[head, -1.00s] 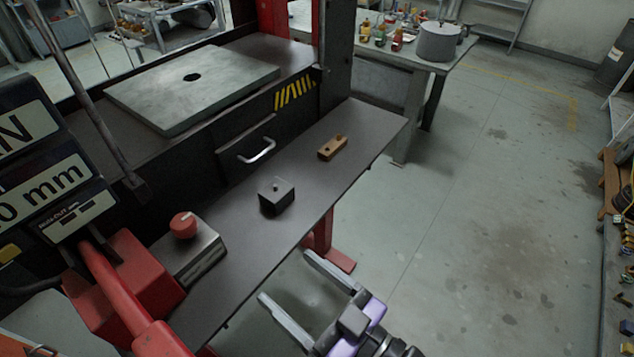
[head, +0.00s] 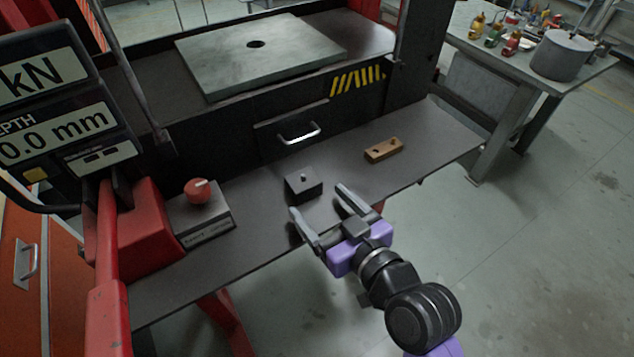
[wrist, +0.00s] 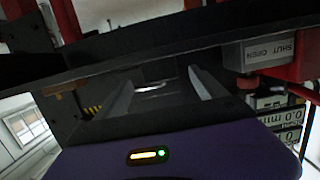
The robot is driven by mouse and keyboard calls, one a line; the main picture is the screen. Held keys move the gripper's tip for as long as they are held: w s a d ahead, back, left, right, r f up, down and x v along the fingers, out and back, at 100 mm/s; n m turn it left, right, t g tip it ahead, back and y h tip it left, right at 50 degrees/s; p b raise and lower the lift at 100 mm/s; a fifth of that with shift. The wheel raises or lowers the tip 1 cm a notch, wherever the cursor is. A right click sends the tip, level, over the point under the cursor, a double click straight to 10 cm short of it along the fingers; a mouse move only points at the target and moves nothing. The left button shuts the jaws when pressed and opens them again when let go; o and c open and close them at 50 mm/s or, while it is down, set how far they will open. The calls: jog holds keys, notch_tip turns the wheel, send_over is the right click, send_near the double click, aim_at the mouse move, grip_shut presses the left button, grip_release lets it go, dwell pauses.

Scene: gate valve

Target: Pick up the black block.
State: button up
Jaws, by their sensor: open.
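The black block (head: 304,185) is a small dark cube with a little light knob on top. It stands on the narrow dark shelf (head: 255,225) in front of the machine in the head view. My gripper (head: 317,202) is open, its two grey fingers pointing toward the shelf, just on the near side of the block. Nothing shows between the fingers. In the wrist view the fingers (wrist: 158,92) are spread apart, with the shelf's edge across the picture.
A wooden block with holes (head: 384,149) lies on the shelf to the right. A grey box with a red knob (head: 199,191) stands to the left, beside a red housing (head: 140,232). A drawer handle (head: 299,135) projects behind the block. A workbench with a pot (head: 562,55) stands at right.

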aim_at(310, 190)
jog(key=p+x, duration=0.1)
jog(key=x, duration=0.5)
jog(key=shift+w+r+p, duration=0.1)
jog(key=shift+r+p, duration=0.1)
jog(key=shift+p, duration=0.15)
jog(key=shift+w+a+f, duration=0.2)
jog(key=shift+w+a, duration=0.15)
jog(key=shift+w, duration=0.1)
grip_shut()
jog(key=shift+r, duration=0.15)
